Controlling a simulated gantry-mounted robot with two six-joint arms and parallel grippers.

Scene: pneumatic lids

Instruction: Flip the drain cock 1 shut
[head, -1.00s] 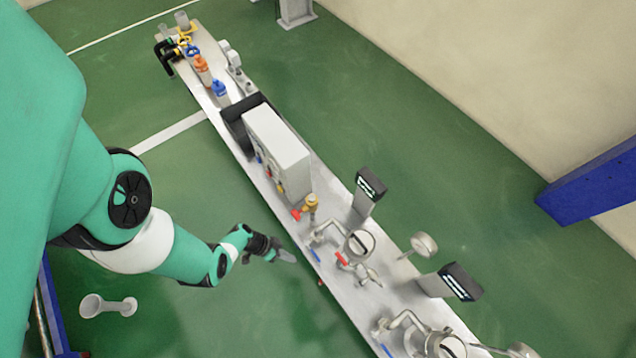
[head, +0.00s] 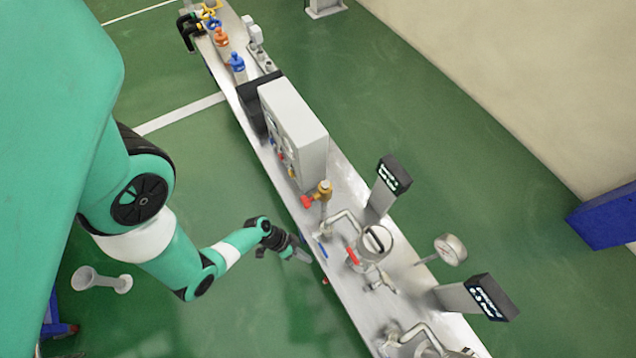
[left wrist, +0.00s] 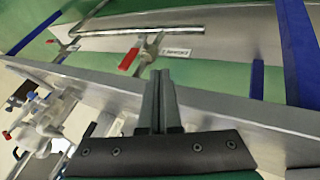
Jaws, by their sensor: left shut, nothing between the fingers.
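My left gripper (head: 300,256) is shut and empty beside the bench's front edge in the head view. Its closed fingers (left wrist: 160,90) point away from the camera in the left wrist view. A red cock handle (left wrist: 129,57) sits on a short metal fitting just beyond and left of the fingertips, apart from them. A white label (left wrist: 175,52) is beside it, its text too small to read surely. A second red handle (left wrist: 54,41) is farther left. In the head view a small red tip (head: 324,281) shows at the bench's front edge. Which handle is drain cock 1 I cannot tell. My right gripper is out of view.
The long grey bench (head: 355,318) carries a grey cabinet (head: 294,130), a red-handled brass valve (head: 318,193), a round vessel (head: 376,241) and display posts (head: 393,176). The bench edge (left wrist: 230,112) crosses close to the fingers.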

